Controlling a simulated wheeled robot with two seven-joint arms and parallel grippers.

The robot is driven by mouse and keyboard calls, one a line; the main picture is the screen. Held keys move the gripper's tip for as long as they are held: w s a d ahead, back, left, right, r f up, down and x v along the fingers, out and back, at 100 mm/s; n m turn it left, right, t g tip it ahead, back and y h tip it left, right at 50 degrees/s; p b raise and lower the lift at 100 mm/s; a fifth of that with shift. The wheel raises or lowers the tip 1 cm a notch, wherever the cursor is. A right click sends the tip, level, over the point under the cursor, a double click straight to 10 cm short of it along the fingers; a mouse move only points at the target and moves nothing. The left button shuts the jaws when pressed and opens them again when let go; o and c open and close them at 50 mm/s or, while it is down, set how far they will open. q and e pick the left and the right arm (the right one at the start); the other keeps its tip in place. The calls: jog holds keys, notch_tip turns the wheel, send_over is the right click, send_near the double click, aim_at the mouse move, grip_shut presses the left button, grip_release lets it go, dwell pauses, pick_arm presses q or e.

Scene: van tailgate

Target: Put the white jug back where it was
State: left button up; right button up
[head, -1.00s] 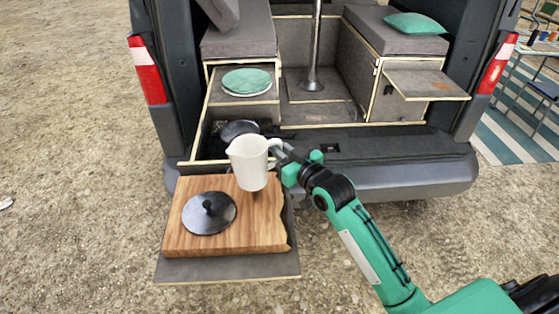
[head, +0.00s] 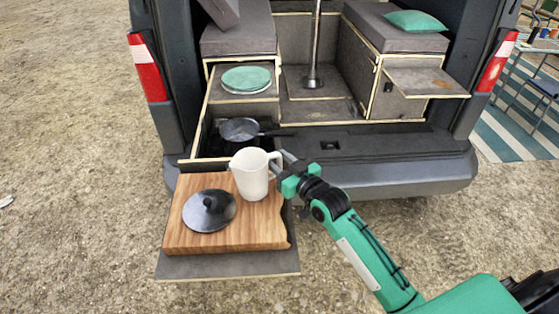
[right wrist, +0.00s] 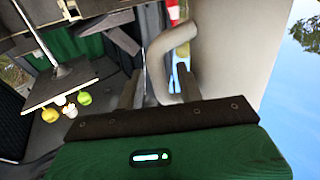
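The white jug (head: 252,176) is upright over the back right part of the wooden board (head: 262,226), with its spout to the left. Its base looks on or just above the board; I cannot tell which. My right gripper (head: 283,163) is at the jug's handle, on the right side. In the right wrist view, the handle (right wrist: 163,80) passes between the fingers (right wrist: 161,88), and the jug's pale wall (right wrist: 232,50) fills the right side. The gripper looks shut on the handle. My left gripper is not in view.
A dark lid (head: 209,211) lies on the board left of the jug. Behind it, a pan (head: 240,129) sits in the drawer. A green-topped plate stack (head: 247,78) is farther back. The van's bumper (head: 400,180) is to the right.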

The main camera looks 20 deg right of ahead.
jog(key=shift+r, duration=0.15)
jog(key=shift+s, duration=0.25)
jog(key=b+v, duration=0.3)
jog(key=v, duration=0.8)
jog(key=shift+s+d, duration=0.2)
jog(key=shift+s, duration=0.05)
